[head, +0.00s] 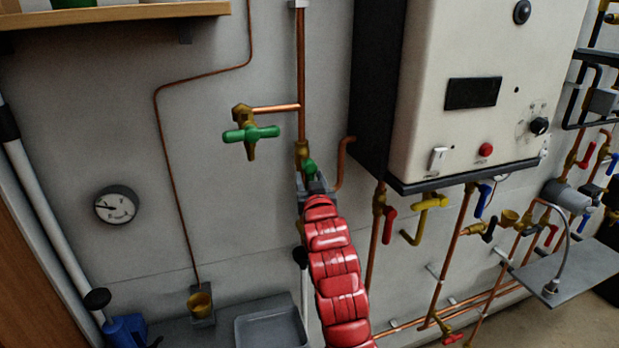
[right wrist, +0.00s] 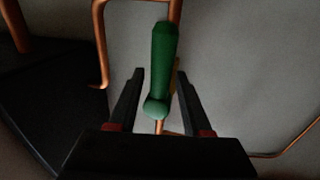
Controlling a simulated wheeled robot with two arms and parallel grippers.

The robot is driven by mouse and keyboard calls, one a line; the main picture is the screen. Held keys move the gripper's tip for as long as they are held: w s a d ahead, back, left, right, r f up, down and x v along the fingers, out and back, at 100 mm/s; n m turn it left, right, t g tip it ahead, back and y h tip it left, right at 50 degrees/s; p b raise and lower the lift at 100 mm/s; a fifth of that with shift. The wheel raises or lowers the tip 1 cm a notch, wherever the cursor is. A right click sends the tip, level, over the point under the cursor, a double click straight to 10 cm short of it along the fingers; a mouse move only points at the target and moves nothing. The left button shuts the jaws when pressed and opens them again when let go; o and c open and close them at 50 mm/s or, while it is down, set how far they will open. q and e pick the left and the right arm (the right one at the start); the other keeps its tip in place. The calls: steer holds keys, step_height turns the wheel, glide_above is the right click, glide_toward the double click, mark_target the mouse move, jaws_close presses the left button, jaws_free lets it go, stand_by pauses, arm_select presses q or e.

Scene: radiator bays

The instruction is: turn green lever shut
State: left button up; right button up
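The green lever (head: 310,168) sits on a brass valve (head: 301,152) on the vertical copper pipe left of the boiler. In the right wrist view, the green lever (right wrist: 163,62) points up the picture, roughly along the pipe behind it. My right gripper (head: 313,184) is at the lever, at the end of my red arm, which hides part of the valve area. In the right wrist view, my right gripper (right wrist: 159,76) is open, with one finger on each side of the lever and gaps visible between. My left gripper is not in view.
A tap with a green cross handle (head: 265,132) stands left of the lever. The white boiler (head: 470,100) with its dark side is close on the right. Red (head: 389,225) and yellow (head: 432,201) levers sit below it. A grey basin (head: 270,328) is below.

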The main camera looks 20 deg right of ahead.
steer(key=shift+w+f, duration=0.15)
jaws_close()
stand_by(1.0)
